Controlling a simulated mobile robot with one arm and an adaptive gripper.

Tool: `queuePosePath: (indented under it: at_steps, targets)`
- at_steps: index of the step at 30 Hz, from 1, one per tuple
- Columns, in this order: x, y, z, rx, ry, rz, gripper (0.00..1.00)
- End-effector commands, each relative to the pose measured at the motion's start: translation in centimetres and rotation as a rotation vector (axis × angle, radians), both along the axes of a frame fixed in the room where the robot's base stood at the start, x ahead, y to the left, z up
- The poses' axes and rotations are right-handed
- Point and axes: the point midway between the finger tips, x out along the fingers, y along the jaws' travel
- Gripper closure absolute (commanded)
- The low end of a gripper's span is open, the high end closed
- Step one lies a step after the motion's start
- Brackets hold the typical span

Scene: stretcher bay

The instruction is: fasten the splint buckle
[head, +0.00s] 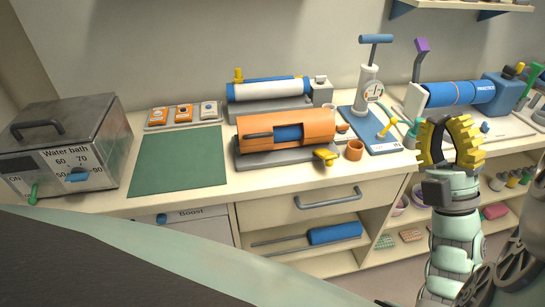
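An orange splint (308,126) lies on a grey base on the counter, wrapped around something blue (288,134). A dark strap-like piece (259,136) runs along its left front. A yellow piece (325,157) sits at the splint's right front corner; I cannot tell whether it is the buckle. My gripper (447,122), with yellow ribbed fingers and black inner sides, is raised at the right, well apart from the splint. Its fingers point up with a gap between them, and it holds nothing that I can see.
A water bath (66,148) stands at the left beside a green mat (178,160). A blue and white roll (270,90) lies behind the splint. A pump with a gauge (368,95) and an orange cup (355,150) stand to its right. A drawer and shelves are below.

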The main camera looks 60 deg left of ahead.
Motion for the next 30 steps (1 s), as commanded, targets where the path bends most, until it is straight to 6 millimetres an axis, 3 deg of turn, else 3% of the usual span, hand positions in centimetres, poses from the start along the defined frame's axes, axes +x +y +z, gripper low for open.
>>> queuePosePath:
  at_steps: [1, 30]
  targets:
    - [-0.1, 0.6, -2.9, -0.019, -0.004, 0.003, 1.0]
    - [1.2, 8.2, -31.6, -0.411, -0.107, -0.118, 1.0]
